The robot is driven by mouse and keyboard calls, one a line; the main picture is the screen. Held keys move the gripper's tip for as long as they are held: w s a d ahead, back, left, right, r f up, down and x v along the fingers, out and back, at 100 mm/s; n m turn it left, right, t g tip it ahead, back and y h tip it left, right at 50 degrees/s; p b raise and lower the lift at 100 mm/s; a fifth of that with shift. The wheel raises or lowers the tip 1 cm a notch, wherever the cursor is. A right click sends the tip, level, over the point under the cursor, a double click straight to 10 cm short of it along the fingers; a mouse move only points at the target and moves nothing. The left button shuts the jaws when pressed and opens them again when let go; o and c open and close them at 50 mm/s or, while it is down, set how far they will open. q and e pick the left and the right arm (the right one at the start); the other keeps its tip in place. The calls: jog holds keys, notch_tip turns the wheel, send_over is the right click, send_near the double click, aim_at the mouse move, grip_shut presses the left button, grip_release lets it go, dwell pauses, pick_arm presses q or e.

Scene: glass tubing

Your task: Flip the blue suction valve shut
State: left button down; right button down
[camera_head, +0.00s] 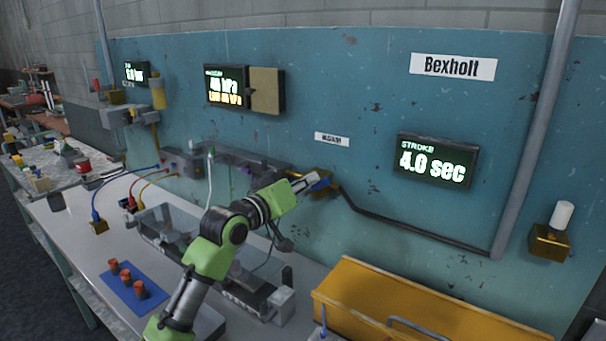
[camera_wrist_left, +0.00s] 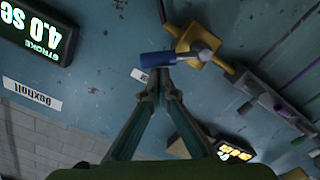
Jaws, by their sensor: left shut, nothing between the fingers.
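The blue suction valve handle (camera_head: 321,184) sits on a brass valve body (camera_head: 328,191) on the teal wall panel, just right of my left gripper (camera_head: 303,182). In the left wrist view, the blue handle (camera_wrist_left: 158,58) lies roughly crosswise and reaches left from the brass body (camera_wrist_left: 196,46). My left gripper (camera_wrist_left: 162,88) is shut and empty there, with its fingertips just below the handle in the picture. I cannot tell whether they touch it. In the head view the gripper partly hides the valve. My right gripper is not in view.
A dark pipe (camera_head: 400,226) runs right from the valve along the wall. A label (camera_head: 332,139) and a "STROKE 4.0 sec" display (camera_head: 437,160) are above it. A yellow-orange box (camera_head: 400,300) stands below right. A blue mat (camera_head: 118,287) with red-brown pieces lies on the bench.

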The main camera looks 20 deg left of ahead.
pick_arm(q)
jog(key=m, duration=0.1)
jog(key=d+f+m, duration=0.1)
jog(key=m, duration=0.1)
jog(key=shift+s+d+f+m+p, duration=0.25)
jog(key=shift+s+d+m+p, duration=0.05)
jog(key=f+m, duration=0.1)
jog(key=d+f+m, duration=0.1)
jog(key=m, duration=0.1)
jog(key=shift+s+m+y, duration=0.15)
jog(key=shift+m+y, duration=0.15)
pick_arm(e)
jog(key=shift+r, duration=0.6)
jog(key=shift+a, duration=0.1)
pick_arm(q)
jog(key=shift+r+p, duration=0.1)
jog(key=shift+p, duration=0.2)
